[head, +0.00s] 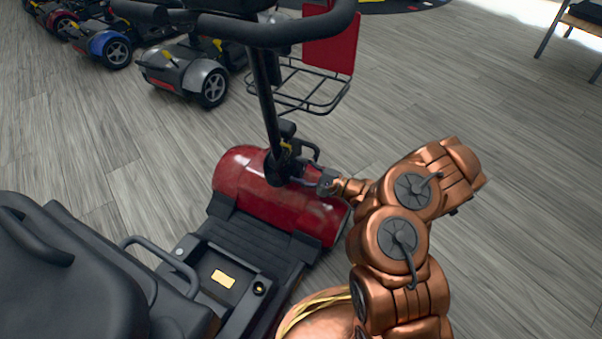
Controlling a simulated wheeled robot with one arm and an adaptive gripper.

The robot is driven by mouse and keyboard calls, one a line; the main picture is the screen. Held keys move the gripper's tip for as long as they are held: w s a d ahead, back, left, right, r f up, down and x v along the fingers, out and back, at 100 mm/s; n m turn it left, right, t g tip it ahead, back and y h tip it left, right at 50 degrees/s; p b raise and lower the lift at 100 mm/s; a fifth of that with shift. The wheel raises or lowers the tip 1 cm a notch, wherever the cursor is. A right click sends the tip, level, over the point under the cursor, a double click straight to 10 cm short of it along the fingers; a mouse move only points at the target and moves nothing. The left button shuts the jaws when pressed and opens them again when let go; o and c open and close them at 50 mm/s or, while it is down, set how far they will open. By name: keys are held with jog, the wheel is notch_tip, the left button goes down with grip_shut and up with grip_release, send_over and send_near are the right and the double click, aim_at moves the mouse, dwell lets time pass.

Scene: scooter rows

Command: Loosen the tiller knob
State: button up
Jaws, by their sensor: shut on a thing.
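A red mobility scooter stands in front of me, with its black tiller (265,105) rising from the red front cowl (240,182). The tiller slants up to a dark handlebar loop (270,30) at the top. My gripper (300,176) is at the foot of the tiller, reaching in from the right with its fingers closed at the tiller's base. The tiller knob is at the fingers and is mostly hidden by them, so its outline cannot be made out. A small yellow part (288,148) shows just above the gripper.
The scooter's black seat (70,275) with an armrest fills the lower left. A wire basket (300,88) hangs in front of the tiller. Other scooters (190,72) stand in a row at the upper left. Grey plank floor (480,100) is free to the right; a bench (580,22) stands far right.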

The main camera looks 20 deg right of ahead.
jog(key=n+b, duration=0.2)
jog(key=n, duration=0.2)
jog(key=shift+f+n+b, duration=0.3)
jog(key=shift+b, duration=0.1)
jog(key=n+b, duration=0.1)
jog(key=n, duration=0.3)
jog(key=shift+b, duration=0.4)
jog(key=shift+n, duration=0.3)
jog(key=o, duration=1.2)
jog(key=shift+c, duration=0.2)
jog(key=shift+s+d, duration=0.1)
jog(key=shift+v, duration=5.85)
jog(key=shift+s, duration=0.1)
